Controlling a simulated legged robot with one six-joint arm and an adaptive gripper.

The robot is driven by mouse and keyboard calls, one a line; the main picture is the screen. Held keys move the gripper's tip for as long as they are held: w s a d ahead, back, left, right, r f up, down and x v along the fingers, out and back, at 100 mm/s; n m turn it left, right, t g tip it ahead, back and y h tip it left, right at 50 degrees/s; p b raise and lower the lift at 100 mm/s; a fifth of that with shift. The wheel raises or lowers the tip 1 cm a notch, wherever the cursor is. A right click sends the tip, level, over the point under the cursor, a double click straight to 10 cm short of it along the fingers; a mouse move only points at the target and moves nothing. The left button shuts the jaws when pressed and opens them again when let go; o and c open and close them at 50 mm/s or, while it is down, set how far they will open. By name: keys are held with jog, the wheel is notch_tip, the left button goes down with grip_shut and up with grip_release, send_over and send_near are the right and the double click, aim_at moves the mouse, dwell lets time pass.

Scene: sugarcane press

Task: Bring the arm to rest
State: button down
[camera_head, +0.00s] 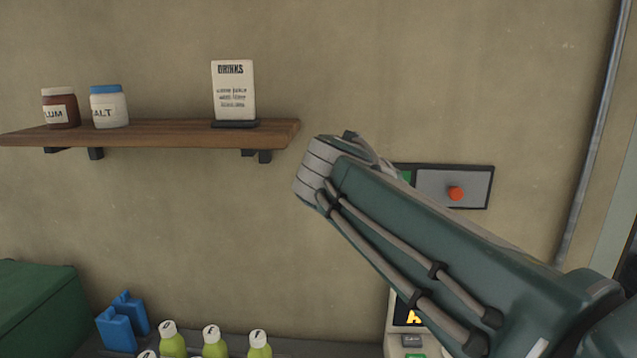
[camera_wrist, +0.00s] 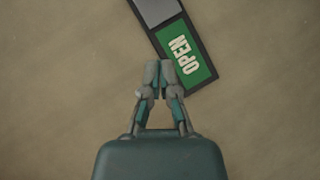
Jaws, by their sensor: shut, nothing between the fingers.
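My arm reaches in from the lower right in the head view, across the wall. My gripper shows in the wrist view (camera_wrist: 159,70), its two fingers together and empty. My gripper's fingers are mostly hidden behind the arm there.
A wooden shelf (camera_head: 160,133) at the left holds two jars and a drinks card (camera_head: 234,91). Below are a green box (camera_head: 40,305), blue blocks (camera_head: 121,325) and several green bottles with white caps (camera_head: 214,340). A machine with a display (camera_head: 395,325) stands behind my arm. A pipe runs at the right.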

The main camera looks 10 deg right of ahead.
jog(key=s+a+f+m+g+y, duration=0.1)
jog(key=s+f+y, duration=0.3)
jog(key=s+f, duration=0.7)
jog(key=s+a+f+m+g+y, duration=0.1)
jog(key=s+f+m+g+y, duration=0.2)
jog(key=s+f, duration=0.7)
notch_tip(320, 180, down, 4)
jog(key=shift+s+a+r+m+y, duration=0.1)
jog(key=shift+s+a+m+y, duration=0.25)
jog(key=shift+m+y, duration=0.6)
jog(key=shift+n+y, duration=0.25)
